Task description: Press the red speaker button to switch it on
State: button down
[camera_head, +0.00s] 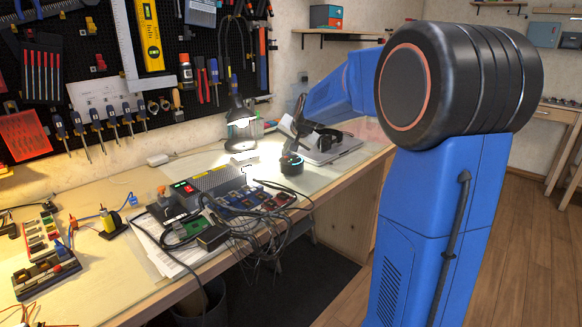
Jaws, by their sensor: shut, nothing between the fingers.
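A small round black device with a pale blue ring, which looks like the speaker (291,165), stands on the workbench near its front edge. My gripper (291,151) is shut and empty, pointing down just above the top of this device. I cannot tell whether the fingertips touch it. A red button on it cannot be made out at this size, and the gripper partly covers its top.
A grey box with red and green lights (182,189), circuit boards and tangled cables (262,222) crowd the bench to the left. A lit lamp (240,118) stands behind.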

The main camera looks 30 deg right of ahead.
aim_at(287, 160)
jog(key=shift+r, duration=0.25)
notch_tip(287, 160, up, 6)
jog(key=shift+f, duration=0.1)
dwell(0.8)
jog(key=shift+s, duration=0.1)
